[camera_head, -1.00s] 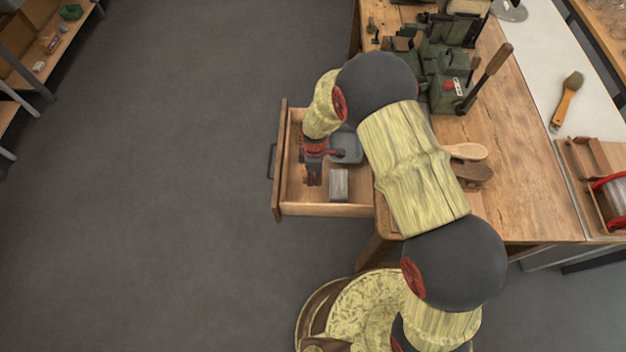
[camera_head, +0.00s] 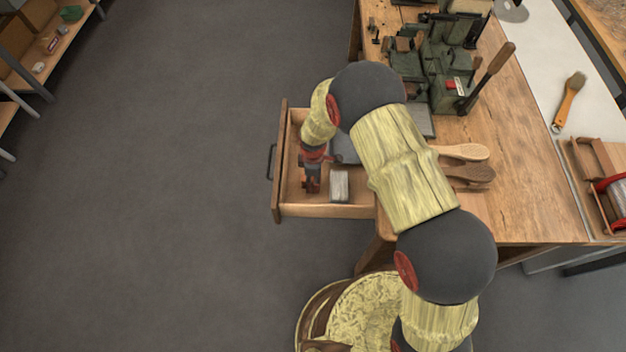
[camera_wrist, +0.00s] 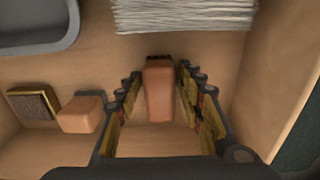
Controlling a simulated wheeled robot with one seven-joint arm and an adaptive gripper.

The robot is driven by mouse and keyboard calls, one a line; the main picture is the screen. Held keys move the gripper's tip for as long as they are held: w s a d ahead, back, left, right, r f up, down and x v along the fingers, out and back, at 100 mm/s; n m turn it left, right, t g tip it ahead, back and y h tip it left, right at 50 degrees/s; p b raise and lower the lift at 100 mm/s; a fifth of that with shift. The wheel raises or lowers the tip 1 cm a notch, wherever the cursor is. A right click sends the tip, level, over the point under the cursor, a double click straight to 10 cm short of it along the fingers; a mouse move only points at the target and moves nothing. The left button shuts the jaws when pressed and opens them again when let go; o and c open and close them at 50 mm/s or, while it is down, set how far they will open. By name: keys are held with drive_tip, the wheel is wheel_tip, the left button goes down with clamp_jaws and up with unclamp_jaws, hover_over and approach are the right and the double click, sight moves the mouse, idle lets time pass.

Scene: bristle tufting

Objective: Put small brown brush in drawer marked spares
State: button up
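A small brown brush-like block (camera_wrist: 158,92) with a dark end is between the fingers of my gripper (camera_wrist: 160,85) in the wrist view, low in the open drawer. Narrow gaps show between the block and the fingers, so my gripper looks open around it. Whether the block rests on the drawer floor is hard to tell. In the head view my gripper (camera_head: 312,186) is inside the open wooden drawer (camera_head: 330,211). No "spares" marking is readable.
The drawer also holds a grey-white bundle (camera_head: 339,184), a grey tray (camera_wrist: 30,45), a pinkish block (camera_wrist: 80,115) and a dark-framed bristle piece (camera_wrist: 34,103). Two wooden brushes, one light (camera_head: 462,152) and one dark (camera_head: 474,173), lie on the bench (camera_head: 510,210). Green machinery (camera_head: 445,85) stands behind.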

drive_tip(key=shift+o, duration=0.3)
drive_tip(key=w+d+r+m+t+p, duration=0.1)
drive_tip(key=d+r+m+p, duration=0.15)
drive_tip(key=r, duration=1.15)
drive_tip(key=d+r+m+p, duration=0.1)
drive_tip(key=d+r+m, duration=0.15)
drive_tip(key=r, duration=1.15)
drive_tip(key=s+d+r+m+t, duration=0.2)
drive_tip(key=s+d+r+m, duration=0.2)
drive_tip(key=d+r, duration=0.6)
drive_tip(key=s+d+r+m+t, duration=0.1)
drive_tip(key=s+d+r+m, duration=0.3)
drive_tip(key=s+r, duration=0.3)
drive_tip(key=s+d+r+m+t, duration=0.1)
drive_tip(key=s+d+r+m, duration=0.4)
drive_tip(key=s, duration=0.7)
wheel_tip(320, 180, up, 2)
drive_tip(key=shift+r+m+t, duration=0.1)
drive_tip(key=shift+m+t, duration=0.2)
